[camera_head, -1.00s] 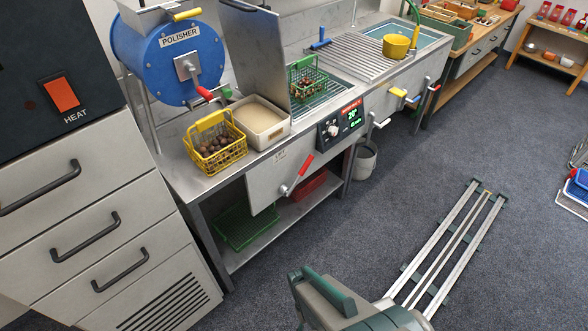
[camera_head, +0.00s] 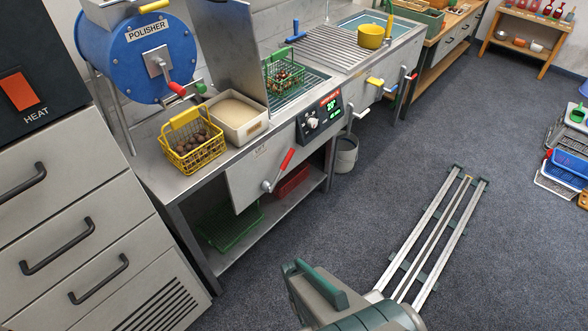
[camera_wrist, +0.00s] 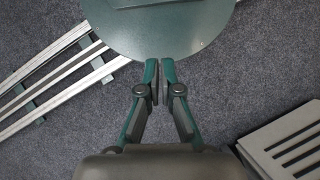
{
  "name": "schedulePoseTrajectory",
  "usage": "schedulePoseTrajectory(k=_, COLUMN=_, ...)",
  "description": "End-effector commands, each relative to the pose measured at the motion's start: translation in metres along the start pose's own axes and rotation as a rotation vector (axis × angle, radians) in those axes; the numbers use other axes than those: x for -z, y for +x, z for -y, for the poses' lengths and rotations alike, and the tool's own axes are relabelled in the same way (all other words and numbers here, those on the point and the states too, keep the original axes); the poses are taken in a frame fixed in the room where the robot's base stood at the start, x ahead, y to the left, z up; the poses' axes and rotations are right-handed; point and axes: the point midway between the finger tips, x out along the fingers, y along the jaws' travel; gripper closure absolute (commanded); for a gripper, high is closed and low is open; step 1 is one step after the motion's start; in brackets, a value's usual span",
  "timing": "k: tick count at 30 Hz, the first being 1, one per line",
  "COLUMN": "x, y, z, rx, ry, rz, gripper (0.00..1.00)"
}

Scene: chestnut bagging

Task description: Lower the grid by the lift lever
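The lift lever (camera_head: 279,170) has a red handle and sits on the steel front panel below the tank. Its handle slants up to the right from its pivot. The grid (camera_head: 312,86) shows as green-tinted bars in the tank opening. A green wire basket (camera_head: 284,72) with chestnuts stands on it. My gripper (camera_wrist: 159,66) shows only in the wrist view, over the grey floor. Its two fingers are together with nothing between them, far from the lever. The lever is not in the wrist view.
A control box (camera_head: 319,118) with a knob and green display sits right of the lever. A yellow basket of chestnuts (camera_head: 168,150) and a beige tray (camera_head: 259,125) stand on the counter. Floor rails (camera_head: 424,240) run right of my arm.

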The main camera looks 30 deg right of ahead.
Motion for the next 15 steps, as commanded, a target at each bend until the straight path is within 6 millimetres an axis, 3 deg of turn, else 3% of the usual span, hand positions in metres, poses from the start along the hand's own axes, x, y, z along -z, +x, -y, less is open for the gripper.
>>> schedulePoseTrajectory(k=1, x=0.024, y=0.013, z=-0.005, rx=0.014, ry=0.023, rz=-0.017, gripper=1.0)
schedulePoseTrajectory(k=6, x=0.087, y=0.023, z=-0.019, rx=0.107, ry=0.117, rz=-0.081, gripper=1.0)
schedulePoseTrajectory(k=15, x=0.205, y=0.013, z=-0.038, rx=0.426, ry=0.327, rz=-0.187, gripper=1.0)
